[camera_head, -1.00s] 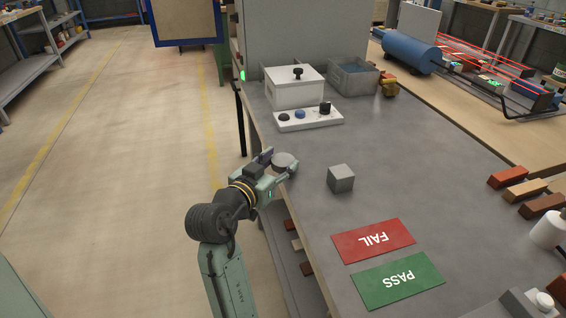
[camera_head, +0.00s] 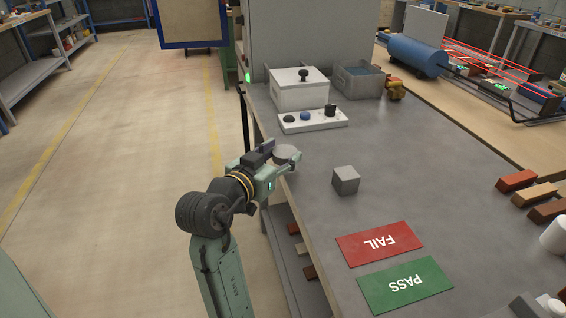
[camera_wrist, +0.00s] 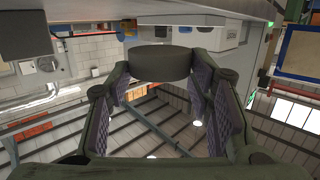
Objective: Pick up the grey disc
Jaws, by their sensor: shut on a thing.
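The grey disc (camera_head: 285,153) is held between the fingers of my gripper (camera_head: 283,160), at the left edge of the grey table. In the wrist view the disc (camera_wrist: 159,63) sits at the far end between the two fingers of my gripper (camera_wrist: 160,80). My gripper is shut on it. I cannot tell from these views whether the disc touches the table.
A grey cube (camera_head: 345,180) stands on the table (camera_head: 400,165) to the right of my gripper. Red FAIL (camera_head: 379,243) and green PASS (camera_head: 404,284) mats lie nearer. A white box (camera_head: 299,92), a white knob panel (camera_head: 312,121) and a grey bin (camera_head: 358,82) stand behind.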

